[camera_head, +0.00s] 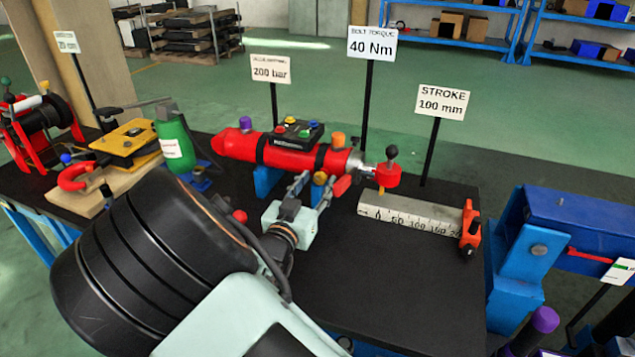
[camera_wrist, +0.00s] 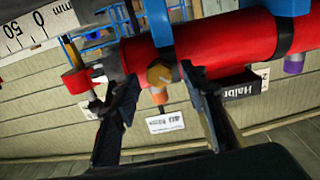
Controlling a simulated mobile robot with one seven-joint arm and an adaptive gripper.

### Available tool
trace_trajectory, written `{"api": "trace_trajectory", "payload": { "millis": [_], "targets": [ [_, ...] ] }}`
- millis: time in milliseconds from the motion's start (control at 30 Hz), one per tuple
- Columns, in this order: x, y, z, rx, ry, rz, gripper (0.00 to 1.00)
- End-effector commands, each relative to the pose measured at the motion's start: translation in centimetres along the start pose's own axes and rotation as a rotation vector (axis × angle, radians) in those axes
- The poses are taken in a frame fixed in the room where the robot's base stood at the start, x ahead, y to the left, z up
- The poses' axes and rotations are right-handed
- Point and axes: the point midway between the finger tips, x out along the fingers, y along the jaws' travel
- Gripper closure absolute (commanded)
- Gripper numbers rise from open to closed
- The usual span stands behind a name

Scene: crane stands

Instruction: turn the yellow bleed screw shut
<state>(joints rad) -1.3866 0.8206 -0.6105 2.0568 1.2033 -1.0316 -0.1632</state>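The red hydraulic cylinder (camera_head: 275,150) lies on blue supports on the black table. A yellow-orange screw head (camera_head: 320,178), apparently the bleed screw, sits on its near side. In the wrist view the yellow screw (camera_wrist: 158,75) is between my fingertips, with an orange knob (camera_wrist: 160,97) beyond it. My gripper (camera_head: 312,184) is open, its two fingers (camera_wrist: 160,80) spread on either side of the screw. A gap shows on both sides, and I see no contact. I cannot tell whether the fingertips reach the screw's depth.
A black box with coloured buttons (camera_head: 296,133) and purple (camera_head: 245,123) and orange (camera_head: 337,140) knobs are on the cylinder. The rod's red end (camera_head: 386,175) is above a stroke ruler (camera_head: 410,213) with an orange slider (camera_head: 470,230). Sign posts stand behind. The front right table is clear.

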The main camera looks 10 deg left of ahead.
Motion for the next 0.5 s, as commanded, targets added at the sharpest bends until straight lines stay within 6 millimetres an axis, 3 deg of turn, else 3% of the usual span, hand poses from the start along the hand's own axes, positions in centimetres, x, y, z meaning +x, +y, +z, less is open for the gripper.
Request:
{"api": "trace_trajectory", "payload": {
  "millis": [367,500],
  "targets": [
    [0.92,0.01,-0.06,0.001,0.001,0.000,0.60],
    [0.91,0.01,-0.05,0.001,0.000,0.000,0.72]
  ]
}}
